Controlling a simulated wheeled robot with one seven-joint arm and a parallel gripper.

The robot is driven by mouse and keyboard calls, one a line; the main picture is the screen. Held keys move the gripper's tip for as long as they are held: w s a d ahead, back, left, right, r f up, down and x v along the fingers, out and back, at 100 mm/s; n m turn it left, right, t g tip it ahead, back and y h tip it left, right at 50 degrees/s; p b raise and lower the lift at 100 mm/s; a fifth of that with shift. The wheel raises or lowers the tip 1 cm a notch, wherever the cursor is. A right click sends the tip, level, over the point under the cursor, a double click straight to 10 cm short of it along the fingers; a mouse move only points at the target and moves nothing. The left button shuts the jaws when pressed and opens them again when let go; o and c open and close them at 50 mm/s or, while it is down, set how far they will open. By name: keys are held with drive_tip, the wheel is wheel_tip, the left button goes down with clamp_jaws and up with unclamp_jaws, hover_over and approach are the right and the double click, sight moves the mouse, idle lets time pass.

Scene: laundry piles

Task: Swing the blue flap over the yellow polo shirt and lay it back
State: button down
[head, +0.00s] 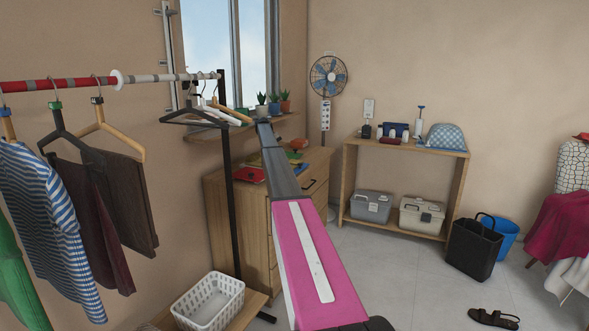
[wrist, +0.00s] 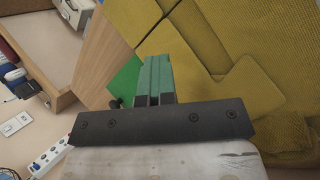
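A large mustard-yellow cloth, which looks like the polo shirt (wrist: 215,35), fills the right of the wrist view in flat overlapping folds. My gripper (wrist: 154,62) reaches over its left edge. Its two teal fingers are side by side with almost no gap, and I see no cloth pinched between them. A flat green piece (wrist: 126,86) shows just left of the fingers. No blue flap shows in the wrist view. In the head view a small blue patch (head: 303,170) lies on the dresser top, partly behind my arm, which hides my gripper there.
The wooden dresser (head: 237,215) also bears a red item (head: 249,175). A clothes rail (head: 60,84) with hanging garments stands left, above a white basket (head: 208,302). A fan (head: 328,76) and a low shelf (head: 400,147) are behind.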

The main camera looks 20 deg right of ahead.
drive_tip(key=s+n, duration=0.1)
drive_tip(key=n, duration=0.1)
drive_tip(key=n+g, duration=0.1)
drive_tip(key=n, duration=0.2)
drive_tip(key=s+a+n+g, duration=0.1)
drive_tip(key=n, duration=0.1)
drive_tip(key=shift+s+r+n, duration=0.3)
drive_tip(key=shift+r, duration=0.05)
drive_tip(key=shift+s+d+r+t+y, duration=0.15)
drive_tip(key=shift+s+d+r+y, duration=0.1)
drive_tip(key=shift+s+d, duration=0.2)
drive_tip(key=shift+s+d+r+t+y, duration=0.15)
drive_tip(key=shift+s+d+r+y, duration=0.15)
drive_tip(key=shift+s, duration=0.2)
drive_tip(key=shift+f, duration=0.1)
drive_tip(key=shift+d, duration=0.1)
drive_tip(key=shift+s+d+t+y, duration=0.4)
drive_tip(key=shift+s+d, duration=0.35)
drive_tip(key=shift+s, duration=0.25)
drive_tip(key=shift+s+d+f+t+y, duration=0.1)
drive_tip(key=shift+s+d+t+y, duration=0.25)
drive_tip(key=shift+s+d, duration=0.55)
drive_tip(key=shift+a, duration=0.1)
